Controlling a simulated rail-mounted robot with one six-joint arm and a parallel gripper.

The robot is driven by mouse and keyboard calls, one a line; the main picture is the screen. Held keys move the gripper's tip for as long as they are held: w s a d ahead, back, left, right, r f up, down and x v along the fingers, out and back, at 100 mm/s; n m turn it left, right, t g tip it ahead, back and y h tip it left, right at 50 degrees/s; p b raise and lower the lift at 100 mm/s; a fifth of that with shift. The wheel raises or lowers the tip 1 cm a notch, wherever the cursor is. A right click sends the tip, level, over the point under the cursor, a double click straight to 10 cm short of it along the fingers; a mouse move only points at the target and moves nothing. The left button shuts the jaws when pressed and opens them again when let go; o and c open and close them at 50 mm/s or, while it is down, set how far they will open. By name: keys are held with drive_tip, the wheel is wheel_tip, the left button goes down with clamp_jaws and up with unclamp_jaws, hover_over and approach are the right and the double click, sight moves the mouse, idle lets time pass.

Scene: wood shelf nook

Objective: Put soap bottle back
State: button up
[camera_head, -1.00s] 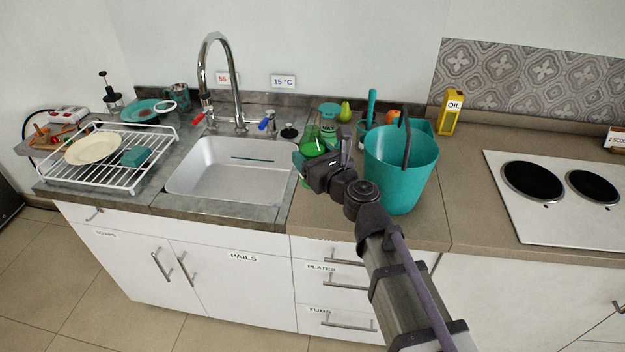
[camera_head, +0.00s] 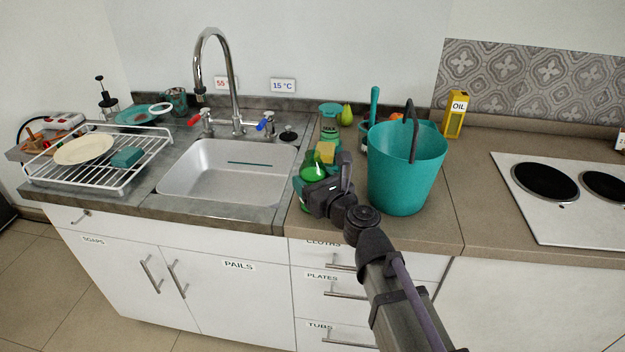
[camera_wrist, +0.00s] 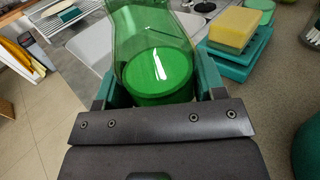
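The soap bottle is a clear green bottle with green liquid inside (camera_wrist: 158,72). In the head view it shows at the counter's front edge (camera_head: 313,166), right of the sink and partly hidden by my gripper (camera_head: 312,193). In the wrist view its body sits between the two teal fingers of my gripper (camera_wrist: 165,88), which close on it from both sides. Its top runs out of the upper edge of that view. Whether its base touches the counter is hidden.
A teal bucket (camera_head: 405,172) stands close right of my gripper. A yellow sponge (camera_head: 326,152) lies on teal items behind the bottle. A cabinet door labelled SOAPS (camera_head: 93,241) is below the rack.

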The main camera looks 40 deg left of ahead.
drive_tip(key=o, duration=0.5)
drive_tip(key=shift+r, duration=0.1)
drive_tip(key=shift+s+d+r, duration=0.1)
drive_tip(key=shift+s+d, duration=0.05)
drive_tip(key=shift+d, duration=0.05)
drive_tip(key=v, duration=1.1)
drive_tip(key=shift+d, duration=0.3)
